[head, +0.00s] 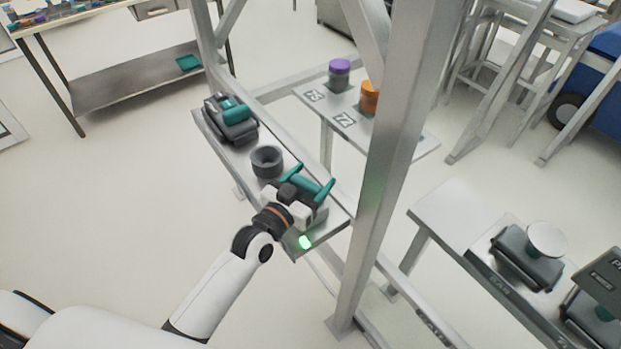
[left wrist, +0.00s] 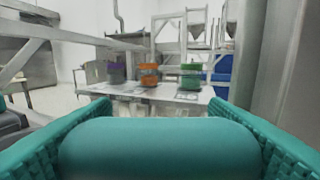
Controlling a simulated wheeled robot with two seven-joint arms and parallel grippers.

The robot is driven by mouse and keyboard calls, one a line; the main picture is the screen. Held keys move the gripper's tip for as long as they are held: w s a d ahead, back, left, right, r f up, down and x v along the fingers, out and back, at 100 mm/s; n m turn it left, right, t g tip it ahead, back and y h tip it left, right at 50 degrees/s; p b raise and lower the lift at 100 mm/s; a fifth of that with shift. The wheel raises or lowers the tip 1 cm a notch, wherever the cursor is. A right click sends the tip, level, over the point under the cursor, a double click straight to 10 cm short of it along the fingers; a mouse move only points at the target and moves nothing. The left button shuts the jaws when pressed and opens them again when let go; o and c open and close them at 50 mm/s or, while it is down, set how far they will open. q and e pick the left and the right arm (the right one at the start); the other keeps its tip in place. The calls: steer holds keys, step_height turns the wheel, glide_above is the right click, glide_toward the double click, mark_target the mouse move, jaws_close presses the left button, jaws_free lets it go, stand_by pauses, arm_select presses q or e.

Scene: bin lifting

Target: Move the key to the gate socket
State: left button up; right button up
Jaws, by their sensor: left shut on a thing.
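My left gripper (head: 313,183) is at the near end of a narrow metal shelf (head: 335,224), its teal fingers spread around a thing. In the left wrist view a rounded teal piece (left wrist: 158,148) fills the space between the fingers; it appears to be the key. Its lower part is hidden. A dark grey round cup (head: 267,160) stands on the shelf just beyond my gripper. A dark block with a teal part (head: 233,115) sits at the shelf's far end. I cannot tell which is the gate socket. My right gripper is not in view.
A thick metal post (head: 393,170) rises close right of my gripper. Behind it, a table carries purple (head: 340,72) and orange (head: 369,97) jars; a green jar (left wrist: 190,76) shows in the wrist view. A green light (head: 305,242) glows at the shelf's near edge.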

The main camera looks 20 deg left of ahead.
arm_select(q)
steer(key=o, duration=1.3)
steer(key=shift+r, duration=0.1)
step_height(320, 180, up, 9)
steer(key=p, duration=0.9)
stand_by(0.4)
